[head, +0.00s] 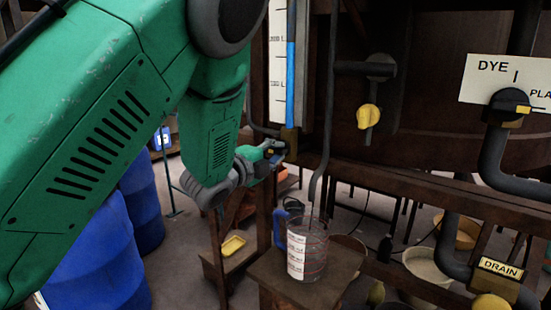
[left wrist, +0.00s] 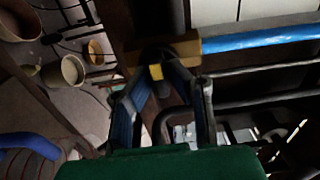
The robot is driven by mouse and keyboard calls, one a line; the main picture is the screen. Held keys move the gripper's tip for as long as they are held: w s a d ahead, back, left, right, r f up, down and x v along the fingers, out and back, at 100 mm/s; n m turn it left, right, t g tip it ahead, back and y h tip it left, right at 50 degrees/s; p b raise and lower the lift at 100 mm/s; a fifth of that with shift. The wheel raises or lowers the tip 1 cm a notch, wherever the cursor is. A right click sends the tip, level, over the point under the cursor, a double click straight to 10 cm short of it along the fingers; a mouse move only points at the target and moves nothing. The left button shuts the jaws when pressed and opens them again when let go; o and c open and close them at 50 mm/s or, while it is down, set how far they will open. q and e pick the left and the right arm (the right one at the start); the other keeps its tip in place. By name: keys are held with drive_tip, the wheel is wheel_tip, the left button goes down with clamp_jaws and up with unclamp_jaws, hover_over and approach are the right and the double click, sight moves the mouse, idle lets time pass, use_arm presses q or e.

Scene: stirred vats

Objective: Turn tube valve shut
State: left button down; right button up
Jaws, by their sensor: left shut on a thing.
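The tube valve is a brass-coloured block (head: 290,140) at the foot of the upright blue-filled gauge tube (head: 291,80) in the head view. A dark knob with a yellow mark sits on its front. In the left wrist view the brass block (left wrist: 188,47) and the yellow mark (left wrist: 156,71) show at the fingertips, with the blue tube (left wrist: 255,41) running off to the right. My left gripper (head: 274,150) is at the valve, its fingers (left wrist: 163,75) shut on the dark knob, which they partly hide. My right gripper is in neither view.
A yellow knob (head: 369,117) is on the vat wall, and a dye selector knob (head: 509,104) is farther right. A glass jar (head: 315,255) stands on a wooden stool (head: 270,267) below the valve. Blue barrels (head: 105,250) are at the left. A wooden beam (head: 400,180) runs below the vat.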

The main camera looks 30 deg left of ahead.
use_arm(q)
drive_tip(key=shift+d+m, duration=0.1)
drive_tip(key=shift+m, duration=0.2)
drive_tip(key=c, duration=1.8)
unclamp_jaws()
drive_tip(key=shift+o, duration=1.3)
drive_tip(key=shift+w+f, duration=0.1)
drive_tip(key=shift+w, duration=0.1)
drive_tip(key=shift+d, duration=0.1)
drive_tip(key=shift+s, duration=0.15)
drive_tip(key=s+a, duration=0.1)
drive_tip(key=s, duration=1)
drive_tip(key=shift+s, duration=0.35)
drive_tip(key=shift+f, duration=0.1)
